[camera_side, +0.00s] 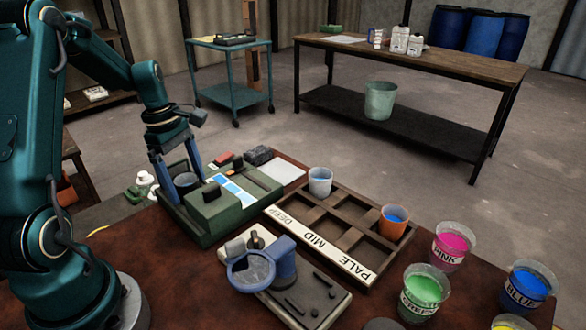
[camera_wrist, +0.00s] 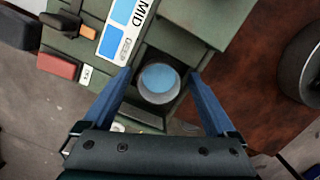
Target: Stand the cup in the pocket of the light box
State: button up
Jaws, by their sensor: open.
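The light box (camera_side: 222,212) is a dark green case at the left of the table, with blue colour swatches on top. In the wrist view a pale round cup (camera_wrist: 158,84) with blue liquid stands upright inside the square dark pocket of the light box (camera_wrist: 200,22). The same cup shows as a dark grey shape (camera_side: 186,182) in the side view. My gripper (camera_side: 187,187) is open and lowered over that pocket. In the wrist view its two blue fingers (camera_wrist: 160,75) are on either side of the cup, with gaps visible. The cup's lower part is hidden.
A wooden tray (camera_side: 337,258) marked DEEP, MID, PALE holds a white cup (camera_side: 320,181) and an orange cup (camera_side: 393,222). Tubs of pink (camera_side: 452,245), green (camera_side: 424,290) and blue paint (camera_side: 528,287) are at the right.

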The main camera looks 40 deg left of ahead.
notch_tip(320, 180, up, 11)
jog(key=a, duration=0.2)
jog(key=s+d+r+m+t+y, duration=0.2)
jog(key=d+r+m, duration=0.1)
jog(key=d+m, duration=0.85)
jog(key=s+d+f+m+t, duration=0.2)
jog(key=s+d+m, duration=0.4)
jog(key=d+m, duration=0.3)
jog(key=shift+s+f+m+t, duration=0.4)
jog(key=shift+m+t, duration=0.1)
jog(key=shift+m, duration=0.45)
